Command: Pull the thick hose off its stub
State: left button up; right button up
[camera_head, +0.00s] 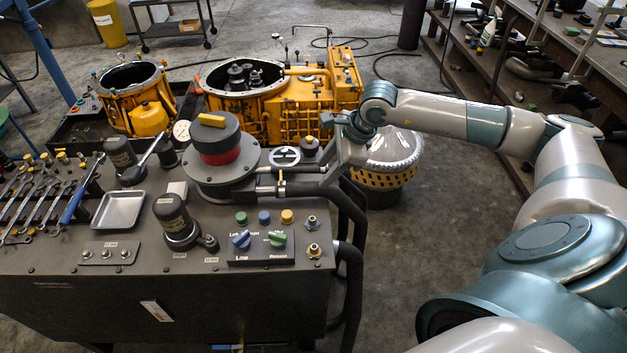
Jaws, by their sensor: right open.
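A thick dark hose (352,209) leaves the right side of the dark machine cabinet (180,310) and bends down past its edge. Its near end meets a short stub (265,190) with a small yellow-handled valve, low beside the round pump housing with a red band (220,155). My right gripper (328,172) comes in from the right and is over the hose near that end. It is open, and I cannot tell whether its fingers straddle or touch the hose. The hose still appears joined at the stub side. My left gripper is not in view.
A second dark hose (350,290) hangs at the cabinet's right edge. Knobs (277,239), a metal tray (119,210) and several wrenches (40,200) crowd the cabinet top. Yellow gearbox housings (300,100) and a drum with a clear cover (385,180) stand behind.

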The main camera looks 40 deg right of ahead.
aim_at(332, 184)
pick_arm(q)
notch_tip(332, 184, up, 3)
jog(key=p, duration=0.2)
jog(key=shift+p, duration=0.3)
pick_arm(e)
jog(key=x, duration=0.8)
jog(key=shift+w+f, duration=0.1)
jog(key=shift+f, duration=0.1)
